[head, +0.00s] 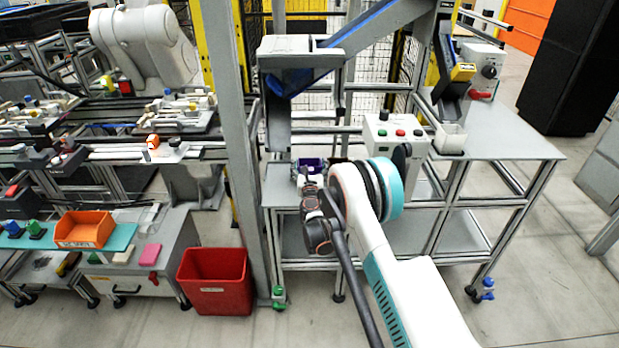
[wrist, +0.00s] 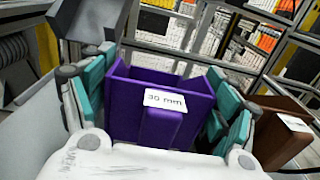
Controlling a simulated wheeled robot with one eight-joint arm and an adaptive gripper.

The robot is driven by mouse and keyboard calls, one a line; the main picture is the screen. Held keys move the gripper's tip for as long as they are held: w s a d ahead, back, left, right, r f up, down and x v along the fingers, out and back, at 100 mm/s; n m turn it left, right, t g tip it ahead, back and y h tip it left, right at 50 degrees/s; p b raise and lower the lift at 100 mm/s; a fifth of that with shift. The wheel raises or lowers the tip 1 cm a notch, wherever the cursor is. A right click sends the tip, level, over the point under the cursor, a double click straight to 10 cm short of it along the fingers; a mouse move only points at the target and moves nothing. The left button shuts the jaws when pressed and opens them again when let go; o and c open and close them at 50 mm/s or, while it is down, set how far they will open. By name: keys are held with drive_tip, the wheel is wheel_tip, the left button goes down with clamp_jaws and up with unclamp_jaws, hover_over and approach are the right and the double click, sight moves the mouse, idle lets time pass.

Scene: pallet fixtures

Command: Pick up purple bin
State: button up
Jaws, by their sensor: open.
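The purple bin (wrist: 135,110) has a white label reading "30 mm" and fills the middle of the wrist view. Its top is open and it looks empty inside as far as I can see. My gripper (wrist: 160,78) is open, with one teal-padded finger on each side of the bin. The bin sits between the fingers; I cannot tell whether the pads touch its walls. In the head view a small part of the purple bin (head: 312,162) shows on the grey workbench (head: 280,190), behind my gripper (head: 311,182). My gripper and arm hide much of it there.
A control box with buttons (head: 395,135) stands on the bench to the right. A grey chute (head: 290,110) rises behind left. A red bin (head: 215,280) is on the floor at left, and an orange bin (head: 84,229) is on another table. A brown box (wrist: 278,135) is at right.

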drive_tip(key=shift+w, duration=0.8)
drive_tip(key=shift+r, duration=0.1)
drive_tip(key=shift+c, duration=0.6)
drive_tip(key=c, duration=0.7)
drive_tip(key=shift+r, duration=0.1)
